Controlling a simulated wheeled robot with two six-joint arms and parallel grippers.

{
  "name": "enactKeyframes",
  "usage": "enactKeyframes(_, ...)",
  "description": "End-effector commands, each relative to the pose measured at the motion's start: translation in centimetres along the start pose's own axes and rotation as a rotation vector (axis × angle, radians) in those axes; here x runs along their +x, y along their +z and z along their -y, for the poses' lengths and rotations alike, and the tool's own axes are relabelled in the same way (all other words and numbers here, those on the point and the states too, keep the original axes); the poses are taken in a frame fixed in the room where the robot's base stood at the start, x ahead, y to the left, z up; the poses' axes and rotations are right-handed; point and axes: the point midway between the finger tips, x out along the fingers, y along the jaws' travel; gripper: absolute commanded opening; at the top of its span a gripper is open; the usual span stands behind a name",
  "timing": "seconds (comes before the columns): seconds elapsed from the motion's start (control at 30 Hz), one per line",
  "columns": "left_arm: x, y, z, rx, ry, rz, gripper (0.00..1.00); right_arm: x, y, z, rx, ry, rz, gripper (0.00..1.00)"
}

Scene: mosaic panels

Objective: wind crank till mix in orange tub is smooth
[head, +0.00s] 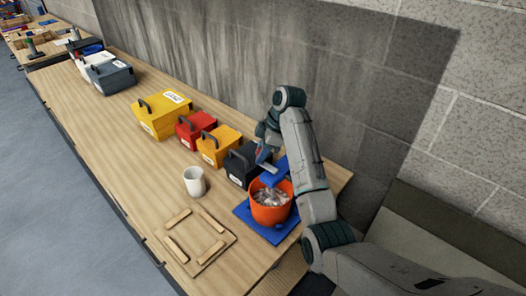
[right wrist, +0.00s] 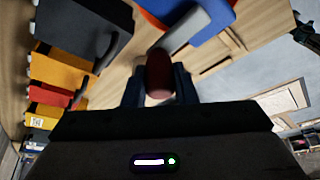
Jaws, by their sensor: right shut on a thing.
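The orange tub (head: 270,211) stands on a blue base (head: 242,212) near the table's right end. The mix (head: 271,197) in it looks lumpy, with grey and pale patches. A blue bracket (head: 279,174) reaches over the tub and also shows in the right wrist view (right wrist: 212,22). A grey crank arm (right wrist: 181,33) ends in a dark red knob (right wrist: 159,72). My right gripper (right wrist: 159,84) is shut on this knob, above the tub's back left side. In the head view the knob is hard to make out. My left gripper is out of view.
A dark case (head: 240,166), an orange case (head: 218,147), a red case (head: 195,131) and a yellow case (head: 160,117) line the wall side. The front-left tabletop is clear.

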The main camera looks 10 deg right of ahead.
Motion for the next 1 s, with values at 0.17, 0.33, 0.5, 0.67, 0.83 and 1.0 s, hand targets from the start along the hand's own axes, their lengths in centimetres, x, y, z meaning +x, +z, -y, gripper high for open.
enactKeyframes(0.17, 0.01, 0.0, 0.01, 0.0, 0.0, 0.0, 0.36, 0.07, -0.11, 0.11, -0.02, -0.01, -0.001, 0.02)
enactKeyframes(0.33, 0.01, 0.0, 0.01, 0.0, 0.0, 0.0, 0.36, 0.08, -0.11, 0.13, -0.023, -0.011, 0.0, 0.02)
enactKeyframes(0.5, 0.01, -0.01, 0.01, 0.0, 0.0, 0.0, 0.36, 0.1, -0.1, 0.13, -0.022, -0.011, 0.0, 0.02)
enactKeyframes(0.67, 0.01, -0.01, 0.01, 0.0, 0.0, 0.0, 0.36, 0.1, -0.09, 0.13, -0.022, -0.011, 0.0, 0.47)
enactKeyframes(0.83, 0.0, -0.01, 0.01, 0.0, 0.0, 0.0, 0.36, 0.08, -0.09, 0.12, -0.021, -0.01, 0.0, 0.47)
enactKeyframes(1.0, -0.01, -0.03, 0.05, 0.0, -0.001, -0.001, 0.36, -0.27, -0.27, -0.04, -0.021, -0.009, 0.0, 0.47)
